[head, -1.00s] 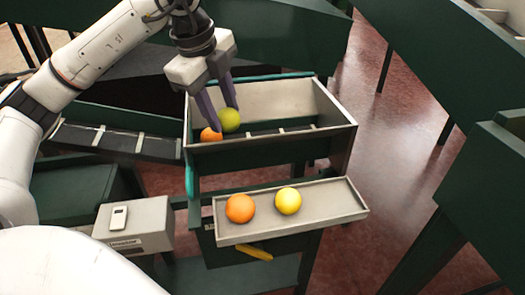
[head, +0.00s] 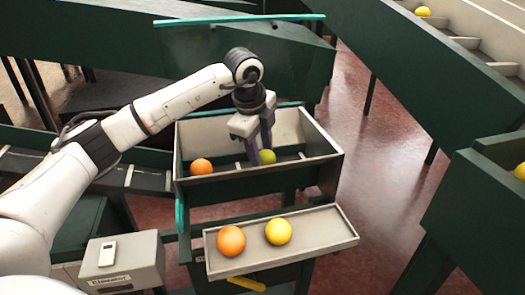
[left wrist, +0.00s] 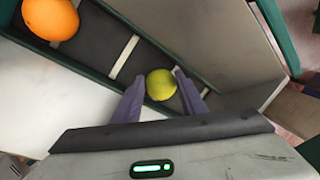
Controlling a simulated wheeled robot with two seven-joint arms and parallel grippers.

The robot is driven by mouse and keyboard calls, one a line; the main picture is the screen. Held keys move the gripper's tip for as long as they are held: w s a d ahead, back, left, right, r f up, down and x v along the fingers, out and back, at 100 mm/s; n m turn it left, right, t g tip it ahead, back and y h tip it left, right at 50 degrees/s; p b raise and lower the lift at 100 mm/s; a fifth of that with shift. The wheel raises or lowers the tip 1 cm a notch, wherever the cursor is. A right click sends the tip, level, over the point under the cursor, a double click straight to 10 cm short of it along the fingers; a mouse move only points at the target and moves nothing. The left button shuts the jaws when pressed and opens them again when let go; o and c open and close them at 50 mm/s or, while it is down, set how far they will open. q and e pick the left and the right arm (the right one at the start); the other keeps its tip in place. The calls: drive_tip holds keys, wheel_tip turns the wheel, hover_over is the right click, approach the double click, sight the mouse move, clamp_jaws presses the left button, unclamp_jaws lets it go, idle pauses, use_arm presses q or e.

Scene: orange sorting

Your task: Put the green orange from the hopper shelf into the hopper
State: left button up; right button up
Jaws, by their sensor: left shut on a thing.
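The green orange (head: 267,156) is inside the hopper (head: 318,156), a pale-walled bin with a dark slatted floor, right of its middle. My left gripper (head: 261,155) reaches down into the hopper and is shut on the green orange. In the left wrist view the green orange (left wrist: 160,84) sits between the purple fingertips, over the slatted floor. Whether it touches the floor is unclear. The hopper shelf (head: 325,233), a shallow tray in front, holds an orange fruit (head: 231,240) and a yellow one (head: 278,231). My right gripper is not in view.
Another orange fruit (head: 201,167) lies in the hopper's left part. A grey box (head: 135,258) with a small device on top stands front left. A yellow object (head: 247,284) is below the shelf. Green bins with yellow fruit stand at right. The shelf's right half is clear.

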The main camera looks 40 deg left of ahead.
use_arm(q)
drive_tip(key=shift+w+f, duration=0.15)
drive_tip(key=shift+f, duration=0.05)
drive_tip(key=shift+f, duration=0.2)
drive_tip(key=o, duration=1.1)
drive_tip(key=shift+r, duration=0.1)
drive_tip(key=shift+r, duration=0.1)
drive_tip(key=shift+r, duration=0.45)
drive_tip(key=v, duration=1.1)
drive_tip(key=shift+r, duration=0.1)
